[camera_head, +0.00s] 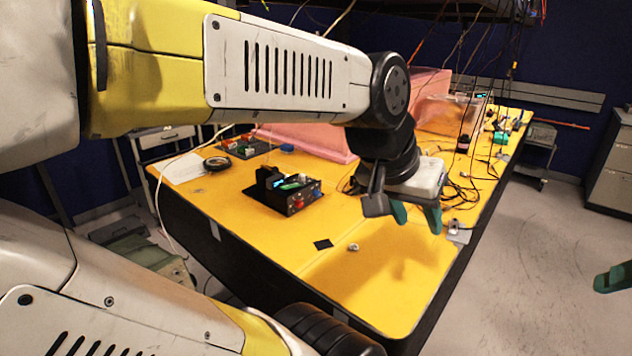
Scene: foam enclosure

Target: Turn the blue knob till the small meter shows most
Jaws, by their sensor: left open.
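A small black instrument box (275,198) sits on the yellow table, left of my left gripper. Its front has a red knob (298,204) and other controls too small to tell apart. A small blue-lit display (279,183) shows on it, but its reading is too small to make out. I cannot pick out the blue knob or the small meter for certain. My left gripper (418,216) is open and empty above the table, right of the box, with its green fingers pointing down. A teal tip at the right edge looks like my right gripper (613,278); its jaws cannot be judged.
The yellow table (375,300) is mostly clear at its near end, with a small black square (323,244) on it. A pink foam enclosure (310,140) stands behind the box. A round black dial (217,163) and paper lie left. Cables clutter the right side.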

